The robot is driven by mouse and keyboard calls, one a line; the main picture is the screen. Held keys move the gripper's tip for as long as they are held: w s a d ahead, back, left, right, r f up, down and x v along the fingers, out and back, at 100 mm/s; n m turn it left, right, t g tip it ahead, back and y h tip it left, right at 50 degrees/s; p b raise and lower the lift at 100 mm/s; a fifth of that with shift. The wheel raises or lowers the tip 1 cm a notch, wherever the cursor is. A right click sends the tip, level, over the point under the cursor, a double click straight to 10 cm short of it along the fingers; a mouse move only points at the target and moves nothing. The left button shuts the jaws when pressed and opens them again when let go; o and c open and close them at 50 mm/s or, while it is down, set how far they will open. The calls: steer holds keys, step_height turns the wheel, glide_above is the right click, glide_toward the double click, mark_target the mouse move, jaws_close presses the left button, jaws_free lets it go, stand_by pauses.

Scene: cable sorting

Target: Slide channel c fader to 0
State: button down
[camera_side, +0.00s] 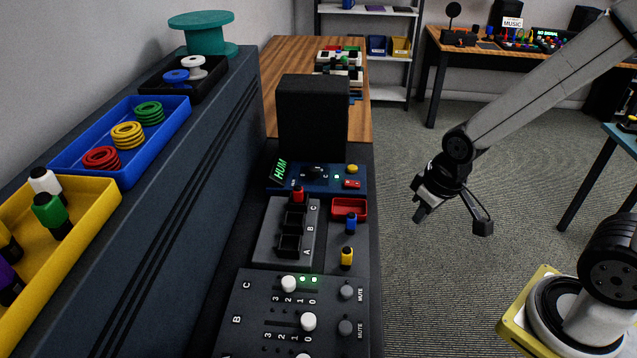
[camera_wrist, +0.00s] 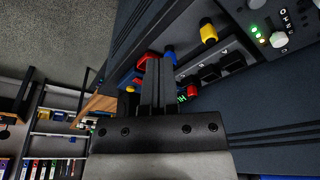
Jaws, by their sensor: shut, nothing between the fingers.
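The fader panel (camera_side: 253,313) lies at the bottom of the side view, with channel rows marked C and B. The white channel C fader knob (camera_side: 288,284) stands near the 2 mark, with lit green lights beside it. It also shows at the upper right of the wrist view (camera_wrist: 279,40). The channel B fader knob (camera_side: 309,321) sits near its 0 mark. My gripper (camera_side: 452,220) is in the air right of the bench, well apart from the panel. In the wrist view its dark fingers (camera_wrist: 158,80) are shut with nothing between them.
Grey mute knobs (camera_side: 346,292) stand right of the faders. A black slotted block (camera_side: 286,232) holds a red plug, with blue and yellow plugs (camera_side: 347,258) and a red tray (camera_side: 349,209) beside it. A dark speaker (camera_side: 312,120) stands behind. Open floor lies under my gripper.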

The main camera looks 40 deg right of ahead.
steer(key=c, duration=0.8)
jaws_free()
steer(key=shift+c, duration=0.2)
steer(key=o, duration=0.4)
steer(key=shift+w+a, duration=0.2)
steer(key=shift+c, duration=0.2)
steer(key=shift+o, duration=0.7)
steer(key=w+a+n+g, duration=0.1)
steer(key=w+a+n, duration=0.2)
steer(key=w+a, duration=0.4)
steer(key=shift+w+a+f, duration=0.25)
steer(key=shift+a+f, duration=0.1)
steer(key=shift+a, duration=0.75)
steer(key=n+g, duration=0.2)
steer(key=n, duration=0.1)
glide_above(288, 281)
step_height(288, 281, down, 3)
steer(key=shift+r, duration=0.15)
steer(key=shift+f, duration=3.85)
